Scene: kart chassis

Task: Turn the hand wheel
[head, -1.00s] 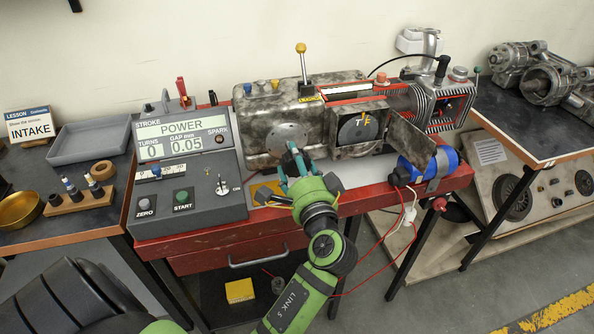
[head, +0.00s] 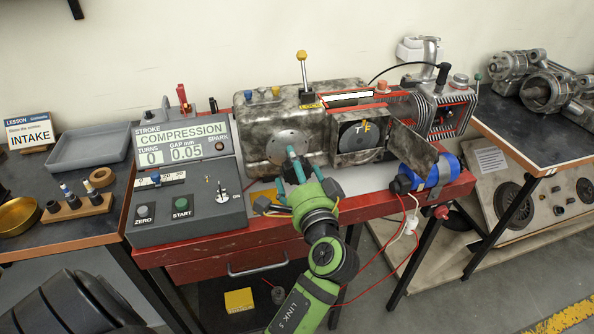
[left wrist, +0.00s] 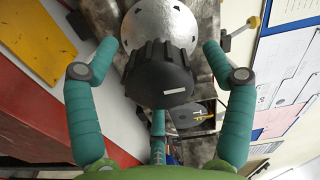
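A silver disc with small holes (head: 287,142) sits on the front of the mottled engine case. In the left wrist view, a black fluted knob with a white mark (left wrist: 162,75) stands in front of the silver disc (left wrist: 158,22); I take this to be the hand wheel. My left gripper (head: 293,172) faces the disc. In the left wrist view its teal fingers (left wrist: 158,62) are spread on both sides of the knob with visible gaps; a third finger lies below, its tip hidden by the knob. My right gripper is not in view.
The grey console (head: 187,190) reads COMPRESSION, TURNS 0, GAP 0.05. A dark dial marked T and F (head: 362,140) is right of the disc. A metal flap (head: 412,142) and blue cylinder (head: 444,167) stand further right. A red cable hangs by the bench.

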